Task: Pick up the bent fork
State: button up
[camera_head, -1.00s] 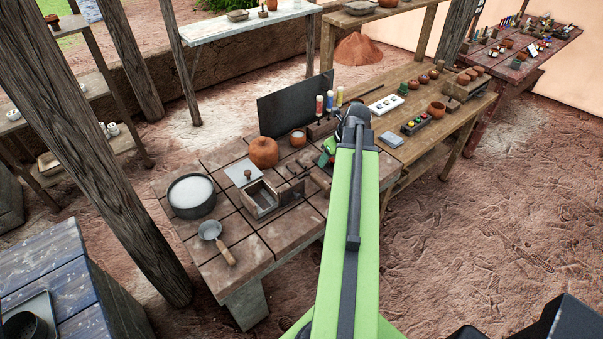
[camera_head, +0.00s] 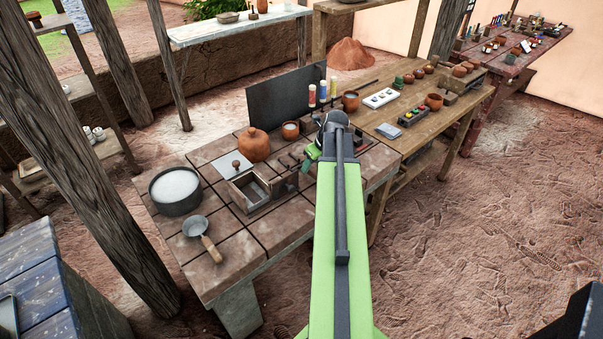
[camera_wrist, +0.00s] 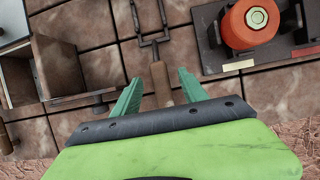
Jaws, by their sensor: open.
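The fork (camera_wrist: 160,80) shows in the wrist view, lying on the tiled table top with its wooden handle towards me and its dark metal prongs (camera_wrist: 150,22) pointing away. I cannot tell from here how it is bent. My gripper (camera_wrist: 158,88) is open and empty, its two green fingers on either side of the handle in the picture. I cannot tell how high the fingers are above it. In the head view my gripper (camera_head: 313,152) is mostly hidden behind my green arm, and the fork cannot be made out clearly.
In the wrist view an orange round object (camera_wrist: 248,22) sits on a dark base at right. A black panel (camera_head: 285,100) stands behind.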

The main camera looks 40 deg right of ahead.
aim_at(310, 170)
jog(key=b+x, duration=0.3)
jog(key=x, duration=0.1)
jog(key=shift+f+b, duration=0.3)
jog(key=shift+f, duration=0.1)
jog(key=shift+w+r, duration=0.1)
jog(key=shift+r, duration=0.1)
jog(key=shift+c, duration=0.4)
grip_shut()
